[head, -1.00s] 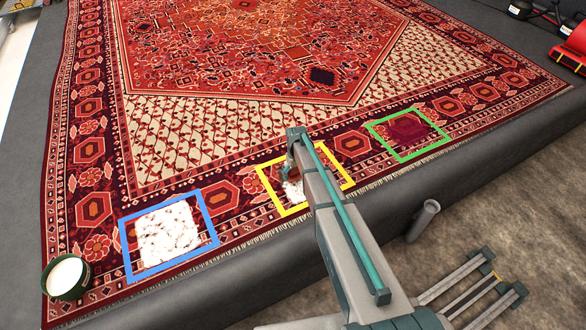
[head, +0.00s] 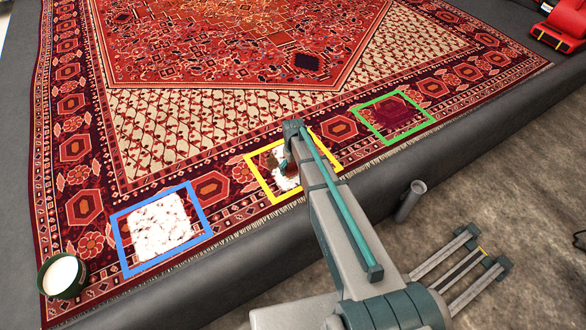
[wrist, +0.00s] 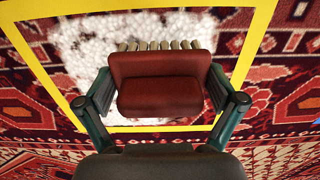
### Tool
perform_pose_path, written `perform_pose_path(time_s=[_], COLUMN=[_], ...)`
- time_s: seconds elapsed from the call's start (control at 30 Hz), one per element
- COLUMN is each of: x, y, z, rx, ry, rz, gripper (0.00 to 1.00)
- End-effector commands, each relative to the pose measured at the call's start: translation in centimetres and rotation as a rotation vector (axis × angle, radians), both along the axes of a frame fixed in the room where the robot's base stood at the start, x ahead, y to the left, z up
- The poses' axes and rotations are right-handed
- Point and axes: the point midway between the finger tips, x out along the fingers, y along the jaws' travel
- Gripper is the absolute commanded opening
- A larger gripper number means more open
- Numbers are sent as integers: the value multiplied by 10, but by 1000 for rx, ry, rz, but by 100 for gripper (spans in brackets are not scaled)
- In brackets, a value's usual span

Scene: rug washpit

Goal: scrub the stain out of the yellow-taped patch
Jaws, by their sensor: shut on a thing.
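The yellow-taped patch (head: 326,147) lies on the rug's near border, behind the end of my arm in the head view. White foam (head: 283,181) covers much of it; a small brown area also shows there, and I cannot tell if it is stain or brush. In the wrist view, my gripper (wrist: 160,88) is shut on a red-brown brush (wrist: 160,68), one finger on each side. Its pale bristles point to the foam (wrist: 85,50) inside the yellow tape (wrist: 258,40). Bristle contact is hard to judge. My arm hides part of the patch.
A blue-taped patch (head: 120,240) full of white foam lies left, with a green tub of white stuff (head: 63,275) beyond it. A green-taped patch (head: 428,118) with a dark purple stain (head: 400,115) lies right. A grey tube (head: 411,202) stands by the pit edge.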

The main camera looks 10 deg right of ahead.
Motion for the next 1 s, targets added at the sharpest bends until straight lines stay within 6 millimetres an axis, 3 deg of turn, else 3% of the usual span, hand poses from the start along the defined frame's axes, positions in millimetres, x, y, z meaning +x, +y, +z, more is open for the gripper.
perform_pose_path(time_s=[0.1, 0.33, 1.0], x=[0, 0, 0], y=[0, 0, 0], z=[18, 39, 40], rx=[0, 0, 0], ry=[-1, 0, 0], rz=[0, 0, 0], gripper=[55, 55, 55])
